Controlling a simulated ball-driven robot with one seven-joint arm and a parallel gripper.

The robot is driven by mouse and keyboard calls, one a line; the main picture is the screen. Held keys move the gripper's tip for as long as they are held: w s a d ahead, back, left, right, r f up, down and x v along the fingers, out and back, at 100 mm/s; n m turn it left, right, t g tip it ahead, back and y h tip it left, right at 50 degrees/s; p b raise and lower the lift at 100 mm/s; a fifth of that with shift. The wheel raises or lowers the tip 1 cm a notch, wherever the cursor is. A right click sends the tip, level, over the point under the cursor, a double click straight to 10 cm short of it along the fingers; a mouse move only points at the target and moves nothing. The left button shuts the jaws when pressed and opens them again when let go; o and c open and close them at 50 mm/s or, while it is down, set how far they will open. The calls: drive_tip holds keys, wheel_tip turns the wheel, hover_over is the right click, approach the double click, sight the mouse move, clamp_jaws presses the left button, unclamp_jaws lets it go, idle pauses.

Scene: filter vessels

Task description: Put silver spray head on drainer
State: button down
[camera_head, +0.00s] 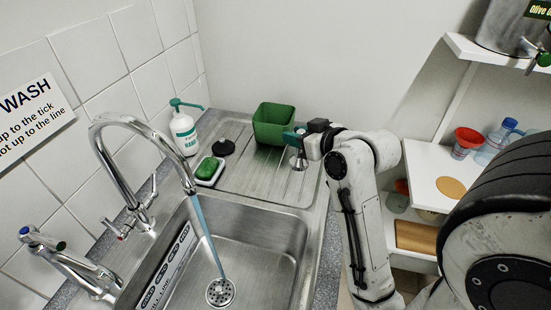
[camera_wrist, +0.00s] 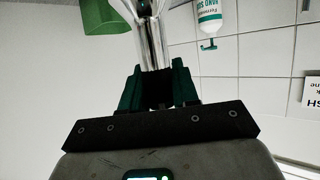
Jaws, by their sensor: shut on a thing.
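The silver spray head (camera_head: 298,160) is in my gripper (camera_head: 294,139), over the right side of the ribbed metal drainer (camera_head: 245,181). In the wrist view the shiny spray head (camera_wrist: 153,38) stands between the two green fingers of my gripper (camera_wrist: 159,84), which are shut on it. In the head view its flared end points down, close to the drainer surface. I cannot tell whether it touches the drainer. Its upper part is hidden by the fingers.
A green tub (camera_head: 273,124) stands just left of my gripper. A black plunger-like piece (camera_head: 223,147), a green sponge in a white dish (camera_head: 207,171) and a soap bottle (camera_head: 184,133) are further left. Water runs from the tap (camera_head: 140,126) into the sink. The drainer's front middle is clear.

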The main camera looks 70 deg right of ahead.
drive_tip(key=shift+w+d+f+p, duration=0.25)
drive_tip(key=shift+w+d+f, duration=0.9)
drive_tip(key=shift+f, duration=0.7)
drive_tip(key=shift+w+d+f+p, duration=0.2)
drive_tip(key=shift+w+d+f, duration=0.7)
drive_tip(key=shift+w+f, duration=0.7)
drive_tip(key=shift+w+d+f+p, duration=0.25)
drive_tip(key=shift+w+d+f, duration=0.75)
drive_tip(key=shift+f, duration=1.1)
drive_tip(key=shift+f, duration=0.2)
drive_tip(key=c, duration=0.8)
unclamp_jaws()
drive_tip(key=shift+c, duration=0.2)
drive_tip(key=shift+r, duration=0.1)
